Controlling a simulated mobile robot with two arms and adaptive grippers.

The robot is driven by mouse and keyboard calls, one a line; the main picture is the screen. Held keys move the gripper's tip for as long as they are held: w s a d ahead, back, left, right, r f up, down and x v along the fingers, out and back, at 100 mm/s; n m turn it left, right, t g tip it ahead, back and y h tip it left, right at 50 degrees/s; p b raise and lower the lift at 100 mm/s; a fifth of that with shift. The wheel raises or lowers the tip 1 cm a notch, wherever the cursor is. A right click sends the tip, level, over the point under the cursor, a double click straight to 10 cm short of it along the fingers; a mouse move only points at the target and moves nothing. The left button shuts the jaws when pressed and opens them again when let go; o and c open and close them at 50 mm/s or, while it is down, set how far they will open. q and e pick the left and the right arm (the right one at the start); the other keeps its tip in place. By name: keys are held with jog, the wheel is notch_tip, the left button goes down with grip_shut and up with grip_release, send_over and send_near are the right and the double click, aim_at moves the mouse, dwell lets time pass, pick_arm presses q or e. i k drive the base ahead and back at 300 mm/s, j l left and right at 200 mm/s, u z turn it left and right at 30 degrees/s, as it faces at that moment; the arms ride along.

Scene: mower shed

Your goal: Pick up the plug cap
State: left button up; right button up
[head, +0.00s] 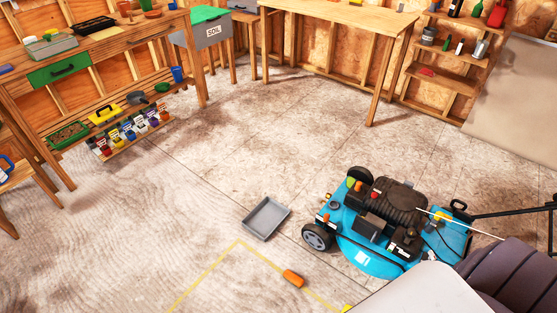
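The blue lawn mower (370,235) stands on the floor at the lower right, with a dark engine (398,200) on top. Small coloured parts show at its front left, including an orange one (325,198) and a green one (351,182). I cannot tell which small part is the plug cap. An orange oblong object (293,278) lies on the floor left of the mower. Neither of my grippers is in view.
A grey tray (266,218) lies empty on the floor left of the mower. Yellow lines (205,277) mark the floor. A workbench (110,60) stands at the left, a wooden table (345,14) and shelves (445,55) at the back. The middle floor is clear.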

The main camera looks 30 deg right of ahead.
aim_at(357, 187)
jog(key=i+j+u, duration=0.2)
jog(key=i+u, duration=0.15)
jog(key=i, duration=0.2)
jog(key=i+u, duration=0.3)
jog(key=i, duration=0.25)
jog(key=i+z, duration=0.15)
jog(key=i, duration=0.5)
jog(key=i+z, duration=0.2)
jog(key=i, duration=0.45)
jog(key=i+j+z, duration=0.15)
jog(key=i, duration=0.45)
jog(key=i+l+z, duration=0.15)
jog(key=i+z, duration=1.05)
jog(key=i+j+z, duration=0.2)
jog(key=z, duration=0.2)
jog(key=i+l+z, duration=0.15)
jog(key=i+z, duration=1)
jog(key=i+j+z, duration=0.25)
jog(key=i+z, duration=0.15)
jog(key=i, duration=0.1)
